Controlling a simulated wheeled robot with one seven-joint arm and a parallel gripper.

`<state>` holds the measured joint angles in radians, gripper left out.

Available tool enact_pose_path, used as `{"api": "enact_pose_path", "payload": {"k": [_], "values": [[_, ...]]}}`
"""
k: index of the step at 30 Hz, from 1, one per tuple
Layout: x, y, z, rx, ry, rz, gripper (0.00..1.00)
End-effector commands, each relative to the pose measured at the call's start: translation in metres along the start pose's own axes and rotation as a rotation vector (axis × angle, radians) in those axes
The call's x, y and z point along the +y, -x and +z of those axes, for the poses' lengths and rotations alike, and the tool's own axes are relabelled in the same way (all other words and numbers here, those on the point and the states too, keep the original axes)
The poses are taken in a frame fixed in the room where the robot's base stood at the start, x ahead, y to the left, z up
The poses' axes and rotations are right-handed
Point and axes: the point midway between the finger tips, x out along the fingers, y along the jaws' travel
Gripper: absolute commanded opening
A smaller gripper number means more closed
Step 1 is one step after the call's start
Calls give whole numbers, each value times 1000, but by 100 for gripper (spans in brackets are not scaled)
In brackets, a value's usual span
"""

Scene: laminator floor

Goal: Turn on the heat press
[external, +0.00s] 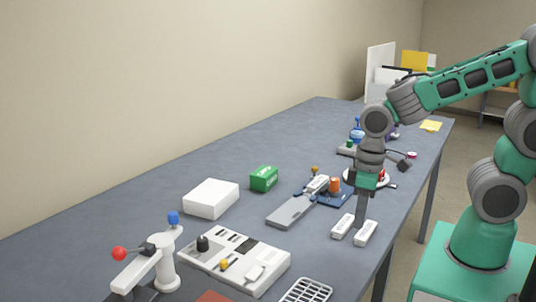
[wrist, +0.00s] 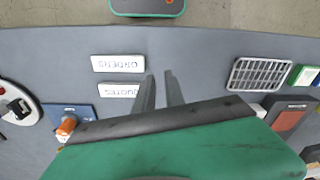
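I cannot tell for certain which thing is the heat press. A white lever machine (external: 165,262) with a red ball handle (external: 119,254) and a blue knob (external: 173,218) stands at the lower left in the external view. Beside it is a white control panel (external: 268,275) with a black knob (external: 202,244), a yellow-orange knob (external: 224,264) and a white switch-like piece (external: 255,273). My gripper (external: 361,222) points down by two white labelled blocks, well right of both. In the wrist view its fingers (wrist: 160,76) stand apart with nothing between them.
The blocks read ORDERS (wrist: 118,63) and QUOTES (wrist: 118,91). A wire rack (external: 306,291) and a reddish plate (external: 212,296) lie at the front. A white box (external: 211,198), green box (external: 264,179) and grey flat tool (external: 290,211) lie behind. Bare table lies between panel and blocks.

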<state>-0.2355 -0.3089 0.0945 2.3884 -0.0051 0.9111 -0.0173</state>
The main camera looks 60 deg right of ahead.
Motion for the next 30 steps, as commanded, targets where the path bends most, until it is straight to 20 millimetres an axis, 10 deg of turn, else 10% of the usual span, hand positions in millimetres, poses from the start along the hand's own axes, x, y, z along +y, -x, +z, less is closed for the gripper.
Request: {"api": "enact_pose_path", "payload": {"k": [8,15,21,30], "values": [[-113,-7,-124,-25,406,-144,0],[-167,77,-205,144,897,-200,0],[-170,101,-194,139,1269,-189,0],[-170,102,-194,145,1306,-186,0]]}}
